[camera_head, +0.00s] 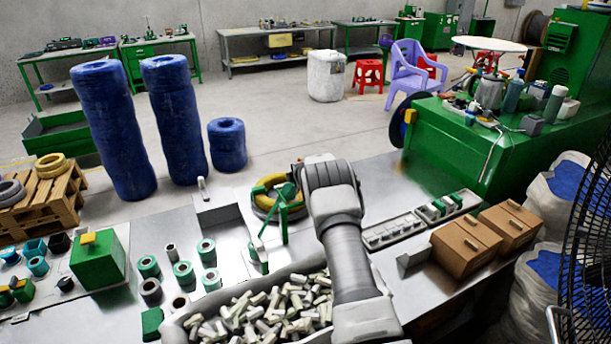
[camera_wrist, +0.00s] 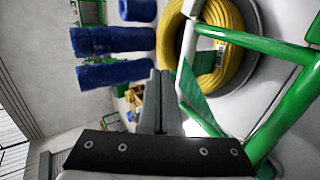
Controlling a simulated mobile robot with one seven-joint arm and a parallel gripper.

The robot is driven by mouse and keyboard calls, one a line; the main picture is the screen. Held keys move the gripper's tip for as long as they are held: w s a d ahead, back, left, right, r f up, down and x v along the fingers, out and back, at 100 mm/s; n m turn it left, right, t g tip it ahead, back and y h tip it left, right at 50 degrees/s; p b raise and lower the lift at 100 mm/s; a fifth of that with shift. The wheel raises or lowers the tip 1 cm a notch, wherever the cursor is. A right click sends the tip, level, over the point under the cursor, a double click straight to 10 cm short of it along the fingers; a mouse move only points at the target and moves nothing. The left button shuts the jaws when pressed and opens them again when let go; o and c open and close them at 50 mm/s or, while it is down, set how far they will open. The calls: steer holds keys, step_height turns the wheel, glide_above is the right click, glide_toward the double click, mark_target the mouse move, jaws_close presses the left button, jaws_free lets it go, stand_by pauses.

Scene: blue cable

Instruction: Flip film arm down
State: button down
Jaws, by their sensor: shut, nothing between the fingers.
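A green tubular frame (camera_wrist: 285,118) runs along the right of the wrist view, with a green flap-like piece (camera_wrist: 194,92) at its inner end. The same green frame (camera_head: 283,215) stands beside a coil of yellow cable (camera_head: 262,205) in the head view. I cannot tell for certain which green part is the film arm. The yellow coil (camera_wrist: 236,40) lies just beyond the flap in the wrist view. My gripper (camera_wrist: 160,76) is shut and empty, just left of the flap. Whether they touch is unclear. My arm hides the gripper's fingers in the head view.
A bin of pale pieces (camera_head: 262,312) stands in front of the frame. Green rolls (camera_head: 184,272) stand to its left. Brown boxes (camera_head: 468,251) sit at the right of the metal table. Tall blue rolls (camera_head: 112,130) stand on the floor behind.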

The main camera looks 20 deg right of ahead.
steer(key=b+v, duration=0.2)
steer(key=v, duration=1.2)
steer(key=shift+s+b, duration=0.2)
steer(key=shift+b, duration=0.2)
steer(key=shift+r, duration=0.1)
